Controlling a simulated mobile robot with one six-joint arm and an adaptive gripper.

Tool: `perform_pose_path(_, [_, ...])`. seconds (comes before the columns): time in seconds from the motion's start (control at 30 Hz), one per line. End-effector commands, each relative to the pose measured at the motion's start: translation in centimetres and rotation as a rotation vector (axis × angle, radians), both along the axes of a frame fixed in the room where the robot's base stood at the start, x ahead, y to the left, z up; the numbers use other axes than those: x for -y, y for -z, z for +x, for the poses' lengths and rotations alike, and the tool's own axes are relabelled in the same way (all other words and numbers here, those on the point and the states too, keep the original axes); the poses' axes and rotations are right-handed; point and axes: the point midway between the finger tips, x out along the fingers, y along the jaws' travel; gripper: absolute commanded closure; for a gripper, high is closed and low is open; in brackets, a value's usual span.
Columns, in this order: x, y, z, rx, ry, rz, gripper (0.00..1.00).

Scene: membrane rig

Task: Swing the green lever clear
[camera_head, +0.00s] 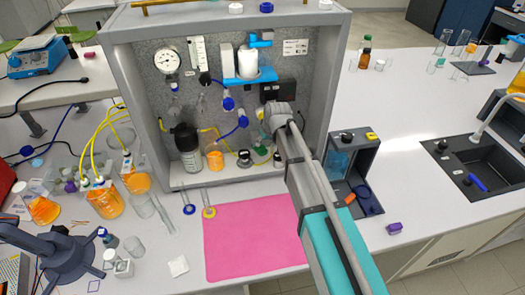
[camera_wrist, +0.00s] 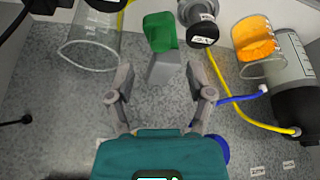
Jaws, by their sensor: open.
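The green lever (camera_wrist: 160,32) is near the top of the wrist view, on a short grey piece (camera_wrist: 165,70). My gripper (camera_wrist: 163,85) is open, with one finger on each side of the space just below that grey piece. The fingers look empty, and I cannot tell whether either touches the grey piece. In the head view, a small bit of green (camera_head: 261,150) shows beside my arm, low in the rig cabinet. My wrist hides most of that area and my fingertips there.
The rig cabinet (camera_head: 330,90) has side walls around the work area. A dark bottle (camera_head: 187,150), an orange-filled beaker (camera_head: 215,160) and a black knob (camera_head: 244,157) stand left of my wrist. Yellow and blue tubes (camera_wrist: 240,98) run near the right finger. A pink mat (camera_head: 250,240) lies in front.

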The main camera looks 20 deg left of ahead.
Motion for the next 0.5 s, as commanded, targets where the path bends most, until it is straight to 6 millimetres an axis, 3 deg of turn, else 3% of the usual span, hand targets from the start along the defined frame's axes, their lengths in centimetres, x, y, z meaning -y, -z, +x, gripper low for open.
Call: perform_pose_path(0.5, [-1.3,4.0,1.0,0.0,-0.001,0.0,0.32])
